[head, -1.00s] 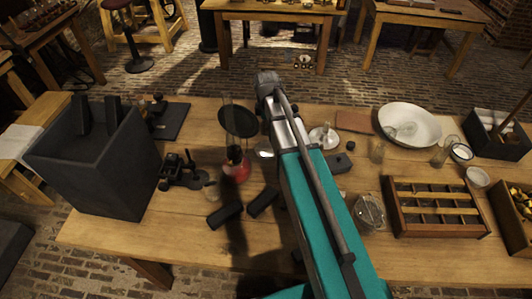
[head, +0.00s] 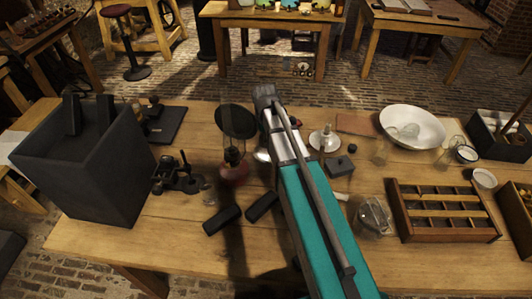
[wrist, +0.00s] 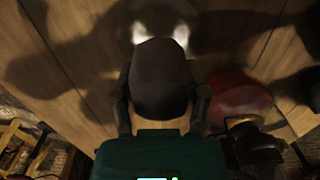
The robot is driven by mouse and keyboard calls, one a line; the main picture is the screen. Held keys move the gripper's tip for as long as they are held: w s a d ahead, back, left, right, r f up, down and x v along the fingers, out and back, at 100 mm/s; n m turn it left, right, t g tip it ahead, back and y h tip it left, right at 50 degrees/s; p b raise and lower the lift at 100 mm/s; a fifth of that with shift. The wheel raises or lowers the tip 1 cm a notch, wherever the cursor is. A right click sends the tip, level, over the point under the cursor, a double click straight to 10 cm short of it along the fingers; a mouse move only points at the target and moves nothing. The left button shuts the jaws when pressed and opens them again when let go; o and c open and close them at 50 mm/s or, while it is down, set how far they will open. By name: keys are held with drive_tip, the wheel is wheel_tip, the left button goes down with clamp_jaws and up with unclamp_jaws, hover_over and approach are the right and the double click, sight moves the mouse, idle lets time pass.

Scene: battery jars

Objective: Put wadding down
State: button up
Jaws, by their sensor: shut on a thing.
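In the wrist view my gripper (wrist: 163,100) points down over the wooden table, its two dark fingers closed on the sides of a dark, rounded lump, which I take to be the wadding (wrist: 160,75). The lump is in shadow, so its texture does not show. A pale bright patch (wrist: 181,35) shows just beyond it; I cannot tell whether the lump touches anything below. In the head view my teal and grey arm hides the gripper and the wadding. A small silvery edge (head: 262,155) shows beside the arm there.
A red-based lamp (head: 233,173) stands close left of my arm; its red base (wrist: 240,97) is right of my gripper in the wrist view. Two black blocks (head: 222,219) lie in front. A wooden compartment tray (head: 398,210), glass jar (head: 375,217) and white basin (head: 412,126) are right.

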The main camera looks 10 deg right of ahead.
sight(266, 154)
drive_tip(key=shift+f+b, duration=0.35)
drive_tip(key=shift+f, duration=0.3)
drive_tip(key=shift+f+b, duration=1.85)
drive_tip(key=shift+f, duration=0.05)
drive_tip(key=shift+f, duration=0.1)
drive_tip(key=o, duration=1.2)
wheel_tip(266, 154, up, 12)
drive_tip(key=p, duration=1.2)
drive_tip(key=shift+w+a, duration=0.1)
drive_tip(key=shift+a, duration=0.05)
drive_tip(key=shift+r, duration=0.3)
